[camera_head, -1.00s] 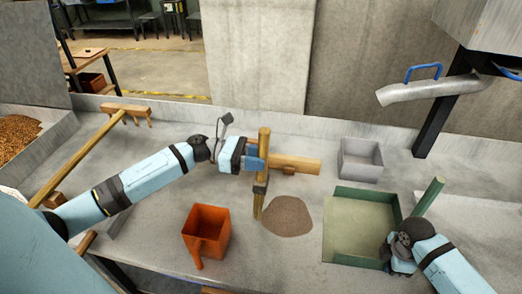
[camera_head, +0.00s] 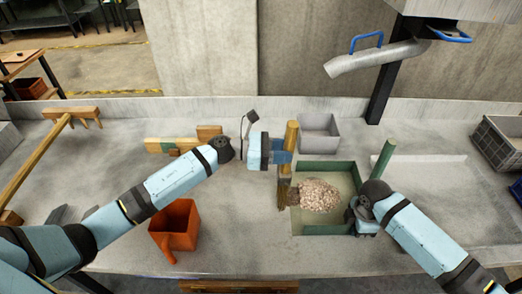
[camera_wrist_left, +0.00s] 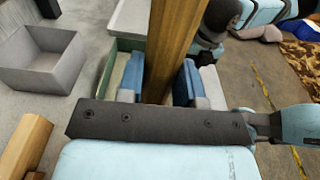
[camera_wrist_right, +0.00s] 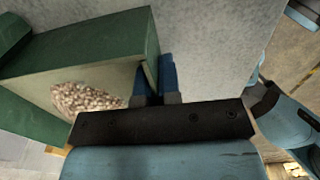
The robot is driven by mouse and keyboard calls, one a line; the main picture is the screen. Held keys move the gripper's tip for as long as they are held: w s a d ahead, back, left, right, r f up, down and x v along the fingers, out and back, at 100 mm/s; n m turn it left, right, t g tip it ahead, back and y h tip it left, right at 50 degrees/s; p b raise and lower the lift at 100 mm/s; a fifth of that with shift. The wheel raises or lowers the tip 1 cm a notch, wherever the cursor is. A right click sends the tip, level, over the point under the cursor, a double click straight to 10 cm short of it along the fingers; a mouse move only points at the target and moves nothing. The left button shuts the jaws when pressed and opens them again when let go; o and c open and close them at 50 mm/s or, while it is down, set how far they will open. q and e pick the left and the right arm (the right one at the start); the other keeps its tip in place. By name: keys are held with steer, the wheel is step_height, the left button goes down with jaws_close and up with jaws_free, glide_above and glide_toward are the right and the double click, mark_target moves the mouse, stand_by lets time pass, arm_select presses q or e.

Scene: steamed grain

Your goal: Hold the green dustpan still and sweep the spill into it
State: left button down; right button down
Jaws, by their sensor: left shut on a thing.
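The green dustpan (camera_head: 328,230) lies on the worktop, its open side to the left. The grain spill (camera_head: 319,195) is a pale heap inside it, with a darker bit at its left end by the brush; the heap also shows in the right wrist view (camera_wrist_right: 85,98). My left gripper (camera_head: 281,151) is shut on the upright wooden brush (camera_head: 288,165), whose bristles stand at the dustpan's open side against the heap. My right gripper (camera_wrist_right: 157,82) is at the dustpan's near right wall, its blue fingers close together on either side of the wall.
A grey bin (camera_head: 320,133) stands just behind the dustpan. An orange scoop box (camera_head: 177,226) stands at the front left. A wooden block (camera_head: 172,146) lies behind my left arm, and a wooden rake (camera_head: 42,155) lies far left. A metal spout (camera_head: 375,62) hangs at the back right.

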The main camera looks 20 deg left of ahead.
arm_select(q)
steer(key=x, duration=0.9)
step_height(320, 180, up, 7)
steer(key=shift+r, duration=0.1)
stand_by(0.4)
arm_select(e)
steer(key=c, duration=1.2)
jaws_free()
steer(key=shift+c, duration=0.2)
steer(key=shift+r, duration=0.1)
step_height(320, 180, up, 12)
steer(key=shift+f, duration=0.1)
